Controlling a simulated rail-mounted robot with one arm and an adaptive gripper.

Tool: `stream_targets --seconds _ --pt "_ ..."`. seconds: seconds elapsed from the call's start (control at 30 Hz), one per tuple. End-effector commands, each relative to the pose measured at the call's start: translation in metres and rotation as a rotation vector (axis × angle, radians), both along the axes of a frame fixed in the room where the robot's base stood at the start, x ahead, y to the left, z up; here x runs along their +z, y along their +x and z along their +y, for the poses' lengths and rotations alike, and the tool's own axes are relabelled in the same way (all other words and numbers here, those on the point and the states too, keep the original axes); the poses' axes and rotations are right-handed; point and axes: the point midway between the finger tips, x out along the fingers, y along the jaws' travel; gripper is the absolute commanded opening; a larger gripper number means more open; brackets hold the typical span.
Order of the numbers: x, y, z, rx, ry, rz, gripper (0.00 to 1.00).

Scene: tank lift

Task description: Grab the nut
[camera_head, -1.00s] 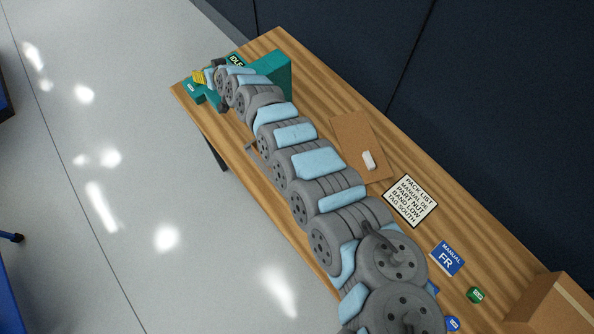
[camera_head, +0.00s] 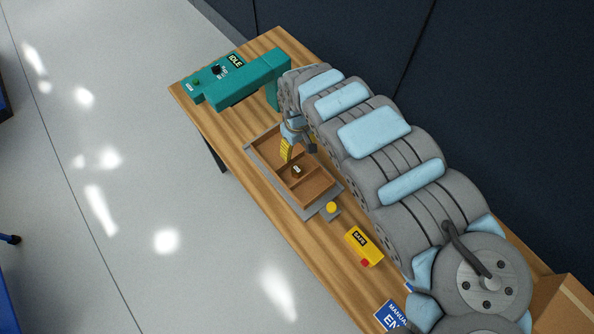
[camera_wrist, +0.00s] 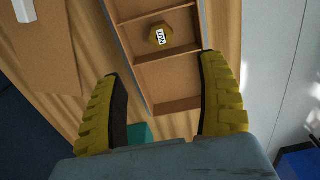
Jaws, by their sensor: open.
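The nut (camera_wrist: 161,35) is a small brass-yellow piece with a white label reading NUT. It lies in a middle compartment of the wooden divided tray (camera_wrist: 168,74), and it also shows in the head view (camera_head: 296,169). My gripper (camera_head: 287,157) is over the tray, close beside the nut in the head view. In the wrist view my gripper (camera_wrist: 164,85) has its two yellow ridged fingers wide apart with nothing between them. The nut appears beyond the fingertips, roughly centred between them. The gripper's exact height above the tray is unclear.
A teal machine (camera_head: 236,80) marked IDLE stands at the far table end. A yellow button (camera_head: 331,208) and a yellow SAFE box (camera_head: 363,246) sit near the tray. A cardboard sheet (camera_wrist: 38,52) lies beside the tray. Tray walls and dividers surround the nut.

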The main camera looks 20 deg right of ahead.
Motion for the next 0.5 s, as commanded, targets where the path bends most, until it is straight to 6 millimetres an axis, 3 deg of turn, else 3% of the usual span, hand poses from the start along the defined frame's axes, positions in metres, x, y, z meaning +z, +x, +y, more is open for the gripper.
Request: stream_targets --seconds 0.5 --pt "-0.056 0.003 0.002 0.000 0.004 -0.006 0.74"
